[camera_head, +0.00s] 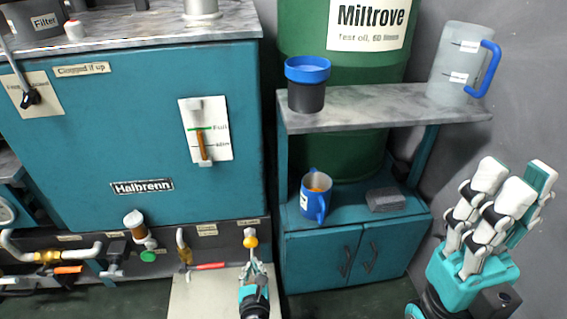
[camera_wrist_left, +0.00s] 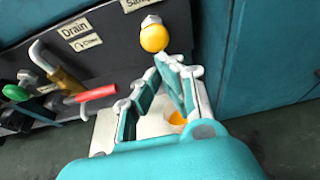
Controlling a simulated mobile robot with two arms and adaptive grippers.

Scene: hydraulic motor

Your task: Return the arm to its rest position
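My left gripper (camera_head: 255,266) is low in front of the teal cabinet, over a pale tray (camera_head: 195,298). My right gripper (camera_head: 510,185) is at the right, fingers pointing up, spread and empty.
A teal shelf unit (camera_head: 360,235) at centre right holds a blue mug (camera_head: 316,196), a dark cup with a blue rim (camera_head: 307,85) and a clear jug (camera_head: 462,65). A red-handled valve (camera_wrist_left: 92,94) and pipes are left of my left gripper. An orange patch (camera_wrist_left: 177,118) shows below it.

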